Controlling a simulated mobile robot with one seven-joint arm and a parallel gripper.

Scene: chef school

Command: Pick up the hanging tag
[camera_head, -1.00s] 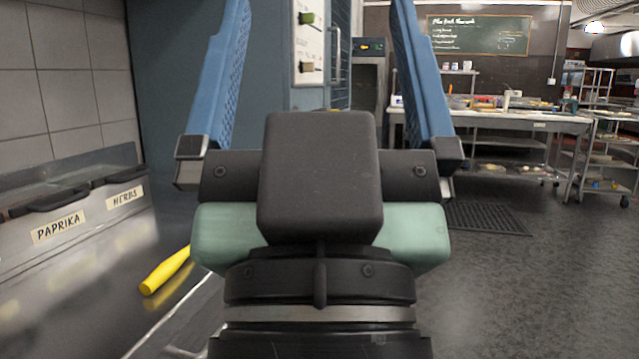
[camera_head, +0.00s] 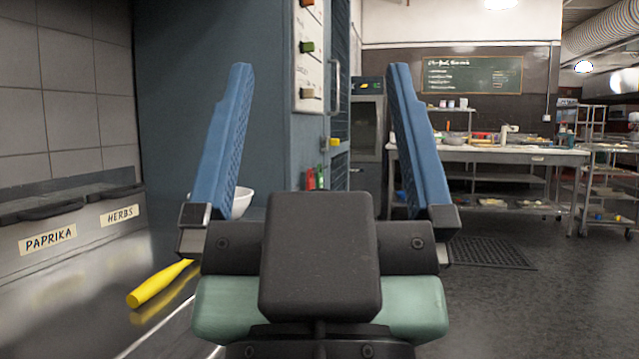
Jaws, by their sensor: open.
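My gripper (camera_head: 319,68) is in the middle of the view, its two blue fingers wide apart with nothing between them. Between the fingers, farther off, a white board (camera_head: 311,72) is fixed to the blue-grey cabinet. Small tag-like pieces are on the board: a red one (camera_head: 308,3) at the top edge, a green one (camera_head: 307,47) and a beige one (camera_head: 311,94). I cannot tell which of these, if any, is the hanging tag. The gripper is apart from them all.
A metal counter at left holds a yellow-handled tool (camera_head: 160,284). A white bowl (camera_head: 242,203) is partly hidden by the left finger.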

